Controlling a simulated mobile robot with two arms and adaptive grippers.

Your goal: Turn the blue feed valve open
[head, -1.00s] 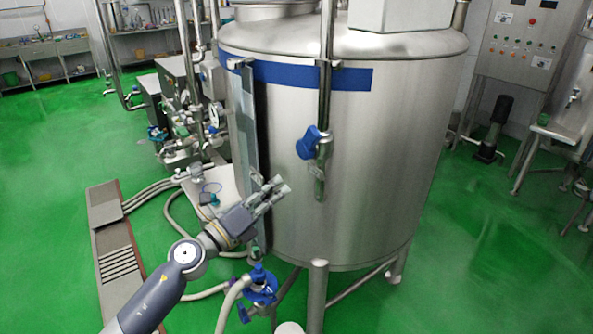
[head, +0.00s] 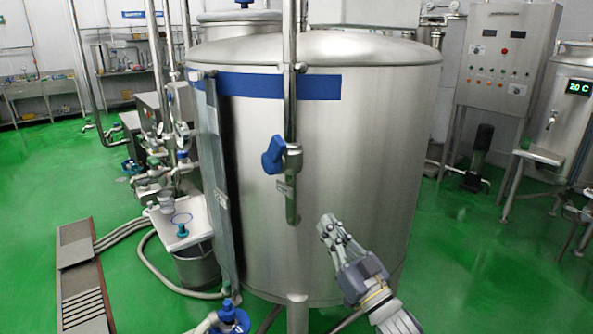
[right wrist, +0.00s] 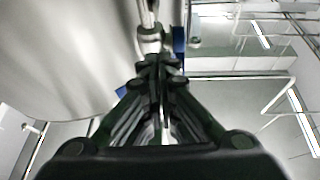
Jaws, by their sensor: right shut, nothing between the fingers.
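The feed valve's blue handle (head: 273,155) sits on the left of a vertical steel pipe (head: 291,100) in front of the large steel tank (head: 350,150). The handle points up and down, slightly tilted. My right gripper (head: 328,224) is shut and empty, lower and to the right of the valve, and apart from it. My left gripper is out of view.
A blue band (head: 280,86) runs across the tank. A vertical metal plate (head: 217,190) stands at the tank's left side. A blue-topped fitting (head: 229,318) and hoses are low at the front. A control cabinet (head: 505,70) stands at the right. Green floor is open on the left.

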